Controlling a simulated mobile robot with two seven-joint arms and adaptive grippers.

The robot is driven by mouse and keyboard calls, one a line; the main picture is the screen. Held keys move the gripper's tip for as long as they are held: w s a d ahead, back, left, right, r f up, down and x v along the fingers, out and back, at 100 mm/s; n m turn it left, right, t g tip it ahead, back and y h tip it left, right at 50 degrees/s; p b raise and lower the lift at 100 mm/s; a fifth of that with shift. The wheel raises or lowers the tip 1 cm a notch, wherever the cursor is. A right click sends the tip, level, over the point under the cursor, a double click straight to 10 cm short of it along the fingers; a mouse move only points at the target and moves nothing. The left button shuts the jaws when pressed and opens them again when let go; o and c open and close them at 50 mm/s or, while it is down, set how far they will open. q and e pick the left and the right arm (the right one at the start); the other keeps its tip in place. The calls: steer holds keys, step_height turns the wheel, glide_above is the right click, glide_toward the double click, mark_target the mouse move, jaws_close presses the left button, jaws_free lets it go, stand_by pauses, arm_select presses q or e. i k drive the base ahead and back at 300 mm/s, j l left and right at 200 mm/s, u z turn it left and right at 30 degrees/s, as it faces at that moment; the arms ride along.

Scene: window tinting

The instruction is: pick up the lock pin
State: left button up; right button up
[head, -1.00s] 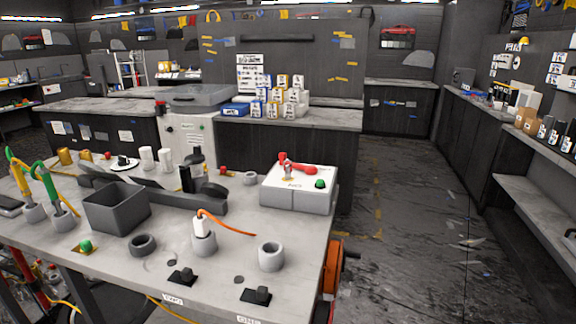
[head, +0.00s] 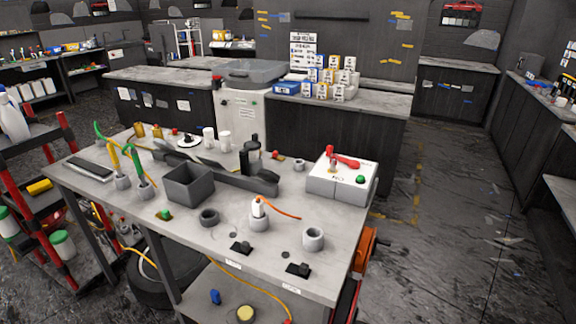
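I cannot tell for sure which thing is the lock pin. A white-topped box (head: 340,181) stands at the right end of the grey worktable (head: 275,262). On it are a red lever (head: 346,162), a small metal upright part (head: 332,166) beside the lever, and a green button (head: 360,179). A white piece with an orange cord (head: 258,207) stands in a round grey holder (head: 259,222). Neither of my grippers shows in the head view.
A dark open bin (head: 189,184), a black ring (head: 209,217) and an empty grey cup (head: 313,238) are on the table. A red-framed rack (head: 70,150) stands at the left. An orange reel (head: 366,245) hangs by the right end. Floor (head: 450,240) is open at the right.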

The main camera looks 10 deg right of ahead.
mark_target(333, 163)
steer(key=i+l+u, duration=0.1)
steer(key=l+u, duration=0.7)
steer(key=l, duration=0.15)
steer(key=l+u, duration=0.15)
steer(key=l, duration=0.4)
steer(key=k+l+u, duration=0.15)
steer(key=l, duration=0.9)
steer(key=k+l, duration=0.1)
steer(key=l, duration=0.45)
steer(key=u, duration=0.05)
